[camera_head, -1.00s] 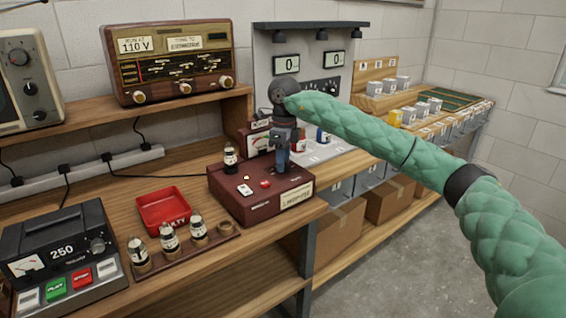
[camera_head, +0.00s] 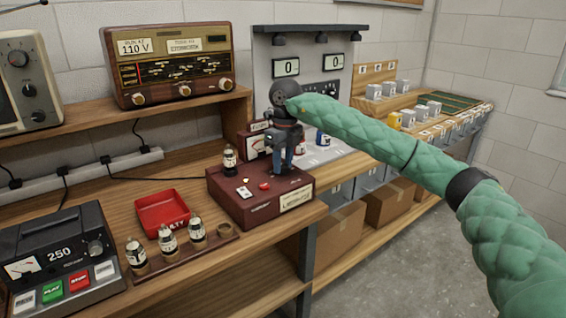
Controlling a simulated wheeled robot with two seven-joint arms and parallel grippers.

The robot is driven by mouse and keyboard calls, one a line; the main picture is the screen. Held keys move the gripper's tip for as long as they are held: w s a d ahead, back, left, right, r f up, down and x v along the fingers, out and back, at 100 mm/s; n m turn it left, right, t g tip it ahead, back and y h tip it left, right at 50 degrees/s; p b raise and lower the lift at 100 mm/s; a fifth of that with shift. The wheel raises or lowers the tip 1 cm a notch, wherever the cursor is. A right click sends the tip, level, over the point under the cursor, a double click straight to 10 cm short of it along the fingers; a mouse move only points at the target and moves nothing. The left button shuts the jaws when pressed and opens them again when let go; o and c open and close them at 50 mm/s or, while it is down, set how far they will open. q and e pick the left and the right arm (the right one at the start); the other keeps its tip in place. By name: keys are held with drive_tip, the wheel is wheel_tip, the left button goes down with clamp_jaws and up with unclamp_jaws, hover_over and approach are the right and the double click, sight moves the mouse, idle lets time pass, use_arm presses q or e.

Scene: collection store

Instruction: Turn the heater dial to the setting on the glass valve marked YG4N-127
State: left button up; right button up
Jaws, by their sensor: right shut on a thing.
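My right gripper (camera_head: 285,170) points down onto the top of a maroon tester box (camera_head: 245,208). It is shut on what appears to be the heater dial, which the fingers hide, so its setting cannot be read. A glass valve (camera_head: 229,160) with a pale label stands upright at the left back of the box. Several more labelled valves, among them this nearest one (camera_head: 136,254), stand in a wooden rack (camera_head: 185,262) in front, whose rightmost hole is empty. The valve markings are too small to read. My left gripper is out of view.
A red tray (camera_head: 163,212) lies left of the box. A dark device reading 250 (camera_head: 60,255) stands at the front left. A radio (camera_head: 168,63) sits on the shelf behind. My right arm spans the right side, above the bench with small boxes.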

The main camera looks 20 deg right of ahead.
sight(284, 164)
drive_tip(key=o, duration=1)
drive_tip(key=shift+c, duration=0.2)
drive_tip(key=r, duration=0.7)
drive_tip(key=shift+w+d+r+b, duration=0.15)
drive_tip(key=shift+d+r+b, duration=0.05)
drive_tip(key=shift+r+b, duration=0.15)
